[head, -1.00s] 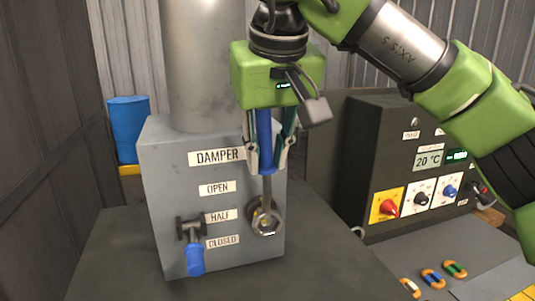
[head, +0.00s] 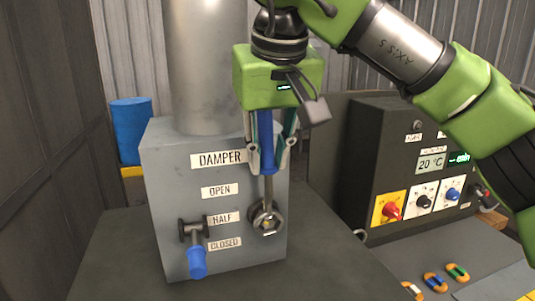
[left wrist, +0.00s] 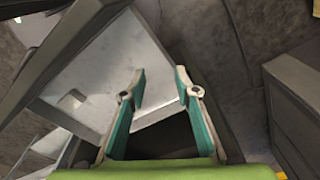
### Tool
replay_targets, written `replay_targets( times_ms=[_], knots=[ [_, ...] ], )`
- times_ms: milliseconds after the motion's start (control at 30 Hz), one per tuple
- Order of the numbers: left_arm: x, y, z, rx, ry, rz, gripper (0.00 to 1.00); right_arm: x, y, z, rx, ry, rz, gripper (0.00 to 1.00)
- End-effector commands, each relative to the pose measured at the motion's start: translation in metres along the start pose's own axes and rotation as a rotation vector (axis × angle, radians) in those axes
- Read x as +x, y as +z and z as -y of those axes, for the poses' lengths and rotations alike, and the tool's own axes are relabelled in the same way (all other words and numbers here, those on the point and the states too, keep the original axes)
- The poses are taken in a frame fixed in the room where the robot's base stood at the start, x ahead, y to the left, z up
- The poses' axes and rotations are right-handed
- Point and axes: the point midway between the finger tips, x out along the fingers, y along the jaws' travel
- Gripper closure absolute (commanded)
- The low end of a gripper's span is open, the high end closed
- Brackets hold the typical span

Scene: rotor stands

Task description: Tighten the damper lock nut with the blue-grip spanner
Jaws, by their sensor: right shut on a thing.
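My right gripper (head: 268,160) is shut on the blue grip of the spanner (head: 266,140), which hangs nearly upright with its head down. The spanner head is at the lock nut (head: 268,224) on the front of the grey damper box (head: 164,165). It overlaps the nut; I cannot tell whether it is fully seated around it. The damper lever (head: 197,259), with a blue handle, points down beside the CLOSED label (head: 225,244). My left gripper (left wrist: 159,86) shows only in the left wrist view, open, with nothing between its fingers.
A dark control panel (head: 352,150) with knobs and a 20 °C display stands to the right. A blue drum (head: 131,130) stands behind at left. A metal pipe (head: 205,70) rises from the damper box.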

Motion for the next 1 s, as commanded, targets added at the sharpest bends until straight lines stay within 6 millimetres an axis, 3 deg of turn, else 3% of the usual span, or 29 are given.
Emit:
replay_targets(
  times_ms=[1000],
  knots=[
    [0.000,0.000,0.000,0.000,0.000,0.000,0.71,0.004,-0.013,0.000,0.000,-0.001,-0.002,1.00]
  ],
)
